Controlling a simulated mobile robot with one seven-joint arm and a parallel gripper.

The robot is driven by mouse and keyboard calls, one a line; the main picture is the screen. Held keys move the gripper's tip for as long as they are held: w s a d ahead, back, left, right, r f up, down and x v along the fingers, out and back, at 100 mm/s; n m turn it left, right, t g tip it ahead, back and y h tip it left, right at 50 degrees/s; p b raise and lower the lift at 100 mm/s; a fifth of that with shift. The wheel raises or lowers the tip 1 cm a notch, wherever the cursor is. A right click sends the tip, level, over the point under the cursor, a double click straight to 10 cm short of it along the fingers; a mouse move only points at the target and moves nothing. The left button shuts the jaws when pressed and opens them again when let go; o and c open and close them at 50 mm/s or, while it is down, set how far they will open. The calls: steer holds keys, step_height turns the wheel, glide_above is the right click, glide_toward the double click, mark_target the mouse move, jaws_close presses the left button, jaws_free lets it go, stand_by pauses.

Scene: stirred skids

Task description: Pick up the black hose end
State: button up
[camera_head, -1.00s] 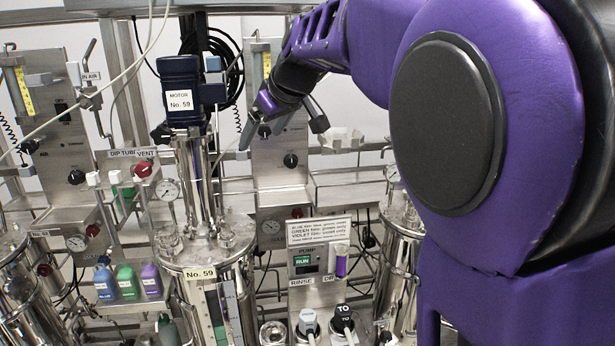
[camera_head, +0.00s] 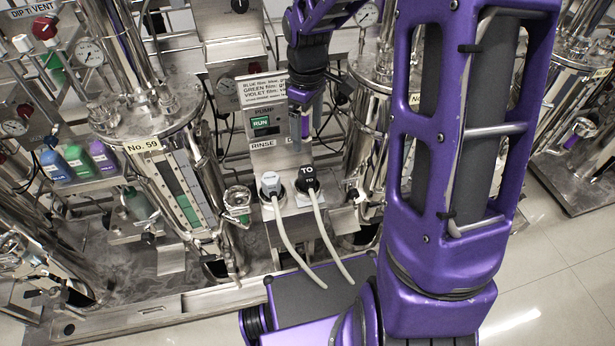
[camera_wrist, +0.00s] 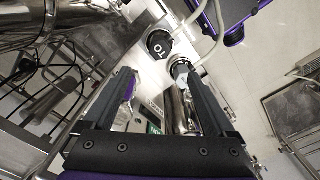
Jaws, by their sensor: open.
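The black hose end (camera_head: 308,182), marked "TO", stands in a holder on the metal shelf below the pump panel, with a pale hose running from it. The grey-white hose end (camera_head: 270,184) stands close to the left of the black one.
Steel vessel No. 59 (camera_head: 160,150) stands left, and another vessel (camera_head: 372,130) stands close on the right. The pump panel (camera_head: 262,122) is behind my gripper. Blue, green and purple bottles (camera_head: 78,160) sit on a left shelf. The floor at right (camera_head: 560,270) is clear.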

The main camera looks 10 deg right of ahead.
mark_target(307, 170)
step_height(307, 170, down, 16)
steer(key=b, duration=0.3)
steer(key=shift+f, duration=0.1)
steer(key=shift+c, duration=0.2)
jaws_close()
stand_by(0.3)
